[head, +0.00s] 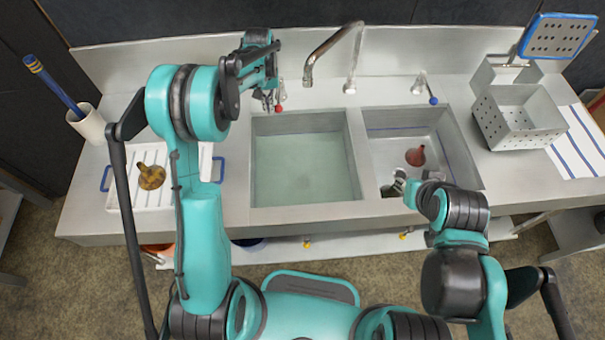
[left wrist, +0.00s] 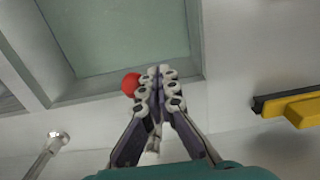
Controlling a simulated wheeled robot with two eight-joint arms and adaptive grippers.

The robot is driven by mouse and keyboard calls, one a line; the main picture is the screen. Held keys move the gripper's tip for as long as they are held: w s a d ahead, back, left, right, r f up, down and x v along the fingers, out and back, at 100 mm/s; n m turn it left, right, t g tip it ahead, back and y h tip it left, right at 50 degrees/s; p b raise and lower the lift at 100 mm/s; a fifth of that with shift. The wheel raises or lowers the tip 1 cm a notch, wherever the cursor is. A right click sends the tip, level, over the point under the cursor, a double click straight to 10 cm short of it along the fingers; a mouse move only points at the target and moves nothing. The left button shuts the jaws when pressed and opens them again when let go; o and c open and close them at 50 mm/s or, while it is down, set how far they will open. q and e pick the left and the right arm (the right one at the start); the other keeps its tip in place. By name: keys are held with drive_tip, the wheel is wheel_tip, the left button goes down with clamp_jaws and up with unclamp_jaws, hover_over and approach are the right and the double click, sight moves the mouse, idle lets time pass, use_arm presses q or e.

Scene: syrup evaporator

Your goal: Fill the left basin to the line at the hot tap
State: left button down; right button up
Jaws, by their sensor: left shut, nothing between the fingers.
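The left basin (head: 253,165) holds pale greenish water; I cannot make out a fill line in it. The hot tap's red knob (head: 281,94) is behind the basin's back edge, and shows in the left wrist view (left wrist: 131,84). My left gripper (head: 268,104) is shut and empty beside the knob; in the left wrist view its fingertips (left wrist: 158,72) are close to it, and contact is unclear. The curved spout (head: 309,75) ends behind the basins; no stream shows. My right gripper (head: 397,187) is over the right basin's front left corner, its jaws unclear.
The right basin (head: 470,170) has a blue line and a red funnel (head: 415,156). A blue-knobbed tap (head: 433,99) stands behind it. A perforated basket (head: 520,120) is on the right. A drain tray (head: 150,190) and white cup (head: 90,124) are on the left.

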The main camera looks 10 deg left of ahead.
use_arm(q)
wheel_tip(320, 180, up, 9)
drive_tip(key=a+p, duration=0.1)
drive_tip(key=p, duration=0.4)
drive_tip(key=shift+s+a, duration=0.15)
drive_tip(key=shift+s, duration=0.15)
idle(0.5)
